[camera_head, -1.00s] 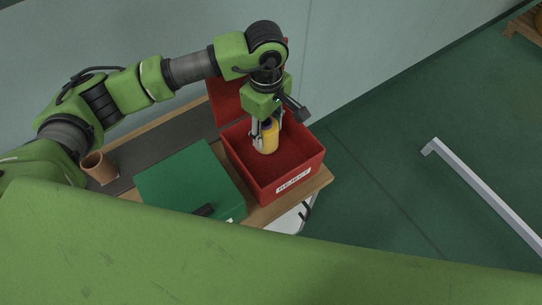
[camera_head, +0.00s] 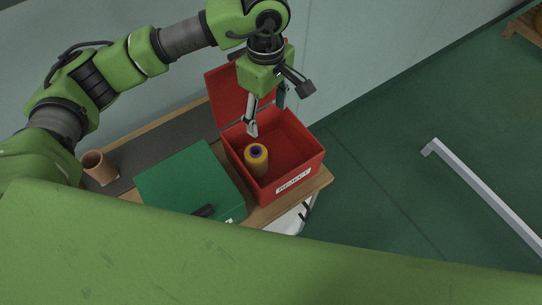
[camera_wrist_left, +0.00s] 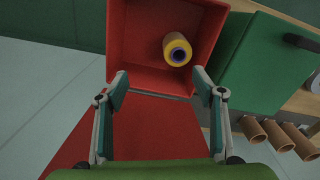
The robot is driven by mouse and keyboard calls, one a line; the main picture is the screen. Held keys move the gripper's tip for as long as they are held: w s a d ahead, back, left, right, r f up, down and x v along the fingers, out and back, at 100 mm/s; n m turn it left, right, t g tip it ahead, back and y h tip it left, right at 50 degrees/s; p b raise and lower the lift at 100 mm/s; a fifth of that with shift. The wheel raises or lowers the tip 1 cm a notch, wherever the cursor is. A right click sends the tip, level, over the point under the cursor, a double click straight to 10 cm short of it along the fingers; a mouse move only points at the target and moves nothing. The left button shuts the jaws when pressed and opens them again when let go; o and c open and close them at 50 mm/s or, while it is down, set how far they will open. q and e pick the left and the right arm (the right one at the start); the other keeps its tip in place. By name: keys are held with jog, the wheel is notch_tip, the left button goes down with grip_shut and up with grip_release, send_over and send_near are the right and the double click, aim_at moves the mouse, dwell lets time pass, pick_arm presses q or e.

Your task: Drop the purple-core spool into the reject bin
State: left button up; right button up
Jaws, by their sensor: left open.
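The yellow spool with a purple core (camera_head: 257,161) stands inside the red reject bin (camera_head: 292,183), near its left wall. In the left wrist view the spool (camera_wrist_left: 177,47) shows its purple core end, and the bin (camera_wrist_left: 134,78) surrounds it. My left gripper (camera_head: 267,117) is above the back of the bin, open and empty, apart from the spool. In the left wrist view its fingers (camera_wrist_left: 160,85) are spread wide with nothing between them. My right gripper is not in view.
The bin's red lid (camera_head: 234,95) stands open at its back. A closed green box (camera_head: 184,181) with a dark handle sits left of the bin. A brown tube (camera_head: 99,167) stands at the far left. Several brown tubes (camera_wrist_left: 279,137) show in the left wrist view. A metal bar (camera_head: 485,192) is at right.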

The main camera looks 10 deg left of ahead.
pick_arm(q)
notch_tip(320, 180, up, 5)
jog(key=shift+r, duration=0.1)
dwell(0.6)
